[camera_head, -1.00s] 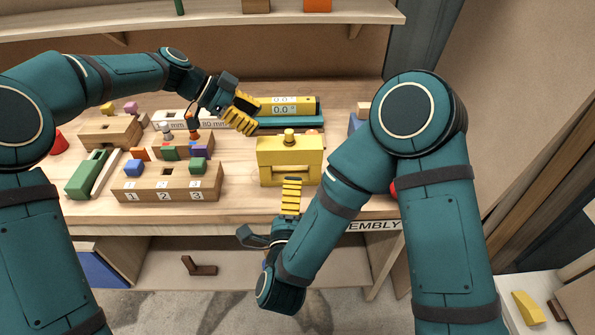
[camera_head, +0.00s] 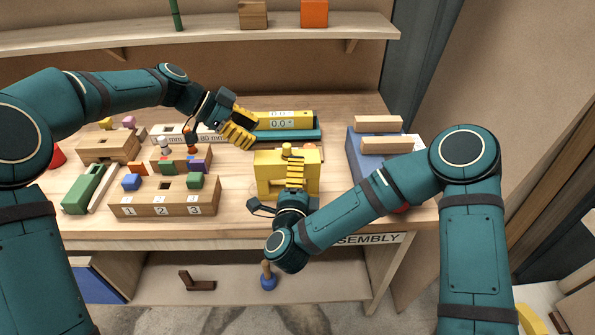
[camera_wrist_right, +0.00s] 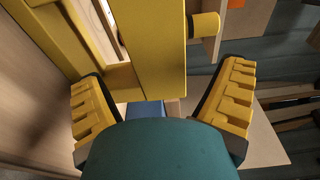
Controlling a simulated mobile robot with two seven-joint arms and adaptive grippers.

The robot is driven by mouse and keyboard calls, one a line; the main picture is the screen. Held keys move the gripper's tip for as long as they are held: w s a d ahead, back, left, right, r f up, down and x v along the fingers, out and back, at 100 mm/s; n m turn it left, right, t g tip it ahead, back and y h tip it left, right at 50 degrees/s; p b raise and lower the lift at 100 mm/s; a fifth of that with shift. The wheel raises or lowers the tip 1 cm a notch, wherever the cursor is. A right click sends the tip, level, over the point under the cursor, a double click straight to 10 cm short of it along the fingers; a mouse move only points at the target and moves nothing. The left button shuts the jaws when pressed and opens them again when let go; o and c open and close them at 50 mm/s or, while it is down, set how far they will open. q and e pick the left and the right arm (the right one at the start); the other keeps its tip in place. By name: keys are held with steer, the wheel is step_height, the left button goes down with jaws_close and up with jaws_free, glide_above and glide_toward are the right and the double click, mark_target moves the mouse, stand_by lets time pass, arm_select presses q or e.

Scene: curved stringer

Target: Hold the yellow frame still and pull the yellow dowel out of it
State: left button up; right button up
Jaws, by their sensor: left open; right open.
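The yellow frame (camera_head: 266,172) stands on the workbench at mid-picture. The yellow dowel (camera_head: 287,149) shows as a short round end at its top. My right gripper (camera_head: 295,172) is open in front of the frame and hides part of it. In the right wrist view, the open fingers (camera_wrist_right: 160,100) are on either side of a bar of the yellow frame (camera_wrist_right: 158,55); the dowel's end (camera_wrist_right: 206,25) sticks out beyond it. I cannot tell whether the fingers touch the frame. My left gripper (camera_head: 238,132) is open and empty, behind and left of the frame.
A numbered wooden block (camera_head: 165,203) with coloured cubes lies left of the frame. A yellow level-like tool (camera_head: 287,120) lies behind. A blue box (camera_head: 362,160) with wooden bars stands to the right. A shelf (camera_head: 200,31) crosses above.

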steer(key=shift+w+d, duration=0.15)
steer(key=shift+w, duration=1)
steer(key=c, duration=1.4)
arm_select(q)
steer(key=shift+o, duration=0.9)
steer(key=r+m+g+y, duration=0.1)
steer(key=r+m+y, duration=0.1)
steer(key=m+y, duration=0.45)
glide_above(287, 145)
steer(key=s+a, duration=0.2)
steer(key=shift+w+f, duration=0.1)
steer(key=shift+w, duration=0.1)
step_height(287, 145, up, 5)
steer(key=d+m+t+y, duration=0.2)
steer(key=d+m+y, duration=0.1)
steer(key=y, duration=0.2)
steer(key=shift+n, duration=0.25)
steer(key=shift+w+a+f, duration=0.2)
steer(key=shift+w+f, duration=0.1)
steer(key=shift+f, duration=1.7)
steer(key=shift+w+a+f, duration=0.15)
steer(key=shift+w+f, duration=0.1)
steer(key=shift+f, duration=1.7)
steer(key=shift+w+a+f, duration=0.2)
steer(key=shift+w+f, duration=0.1)
steer(key=shift+f, duration=1.7)
